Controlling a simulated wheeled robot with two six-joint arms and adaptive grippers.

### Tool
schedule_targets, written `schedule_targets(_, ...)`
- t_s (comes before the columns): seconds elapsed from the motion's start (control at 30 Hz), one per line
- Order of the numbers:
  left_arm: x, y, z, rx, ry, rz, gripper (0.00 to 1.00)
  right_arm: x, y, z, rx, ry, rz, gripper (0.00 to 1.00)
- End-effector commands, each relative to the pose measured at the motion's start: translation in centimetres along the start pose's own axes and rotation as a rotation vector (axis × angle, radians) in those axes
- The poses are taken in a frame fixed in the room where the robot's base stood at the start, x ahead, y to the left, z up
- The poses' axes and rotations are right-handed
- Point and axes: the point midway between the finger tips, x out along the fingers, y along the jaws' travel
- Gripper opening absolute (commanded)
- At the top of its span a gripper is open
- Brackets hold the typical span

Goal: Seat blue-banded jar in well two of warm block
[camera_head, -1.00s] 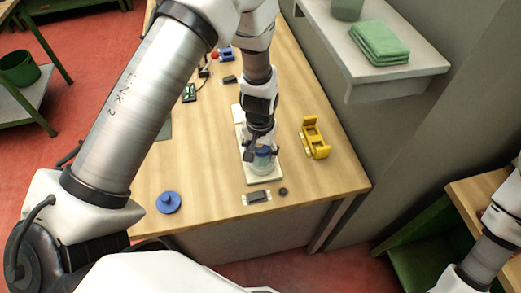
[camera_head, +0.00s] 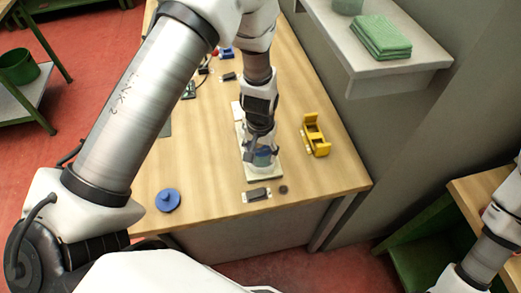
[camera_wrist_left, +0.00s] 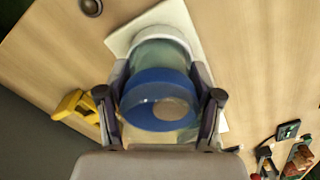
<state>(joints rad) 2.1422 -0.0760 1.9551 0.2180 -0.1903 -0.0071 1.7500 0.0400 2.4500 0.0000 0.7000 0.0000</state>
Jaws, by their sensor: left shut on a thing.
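My left gripper (camera_head: 261,154) is shut on the blue-banded jar (camera_head: 264,160) over the pale slab-like block (camera_head: 268,177). In the left wrist view the jar (camera_wrist_left: 163,52) is clear greenish glass with a wide blue band, between the two fingertips of the left gripper (camera_wrist_left: 162,88). The block (camera_wrist_left: 122,38) shows beyond it. The jar and gripper hide the block's middle, so I cannot see the wells or tell whether the jar's base touches the block. My right gripper is out of view.
A yellow holder (camera_head: 316,136) stands right of the block. A blue round piece with a knob (camera_head: 167,200) lies at the front left. A dark small device (camera_head: 257,195) and a small dark round piece (camera_head: 283,190) lie before the block. A wall shelf (camera_head: 395,72) overhangs at right.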

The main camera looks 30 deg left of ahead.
Motion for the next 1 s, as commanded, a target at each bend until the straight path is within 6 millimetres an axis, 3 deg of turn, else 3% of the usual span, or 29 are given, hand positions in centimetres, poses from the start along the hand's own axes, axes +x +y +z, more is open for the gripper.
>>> schedule_targets(0.5,1.05,0.0,-0.02,0.0,0.0,0.0,0.0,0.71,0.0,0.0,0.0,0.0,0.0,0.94)
schedule_targets(0.53,0.99,0.0,-0.02,0.0,0.001,0.0,0.72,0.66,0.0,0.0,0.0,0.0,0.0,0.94)
schedule_targets(0.6,0.95,0.0,-0.02,0.0,0.001,0.0,0.95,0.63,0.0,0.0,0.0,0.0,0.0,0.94)
schedule_targets(1.0,0.48,0.01,-0.04,0.0,0.001,0.0,0.95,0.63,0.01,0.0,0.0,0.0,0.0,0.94)
